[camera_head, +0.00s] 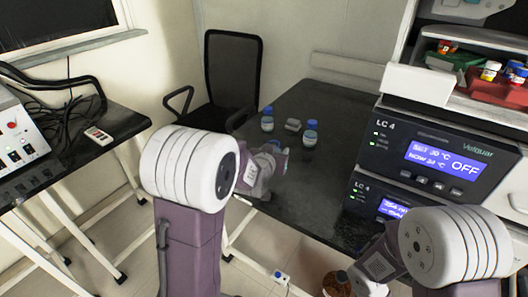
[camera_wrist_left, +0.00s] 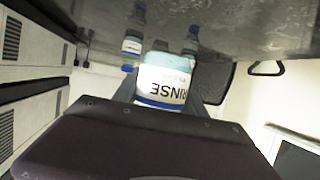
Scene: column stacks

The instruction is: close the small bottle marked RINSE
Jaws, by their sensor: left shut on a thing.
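In the left wrist view, a small bottle marked RINSE (camera_wrist_left: 165,78) sits between the fingers of my left gripper (camera_wrist_left: 165,95). The picture is upside down, so its lettering is inverted. A blue band shows along the label edge nearest my gripper; the bottle's top is hidden behind the gripper, so I cannot tell whether it has a cap. In the head view my left gripper (camera_head: 280,157) is low over the table's near left edge, and the bottle is mostly hidden. My right gripper (camera_head: 346,277) is at the bottom, its fingers too unclear to read.
Two blue-capped bottles (camera_head: 267,120) (camera_head: 310,134) stand on the dark table (camera_head: 330,105), with a small pale object (camera_head: 293,125) between them. Stacked LC 4 instruments (camera_head: 440,155) rise at the right. A black chair (camera_head: 233,75) stands behind. The table's back is clear.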

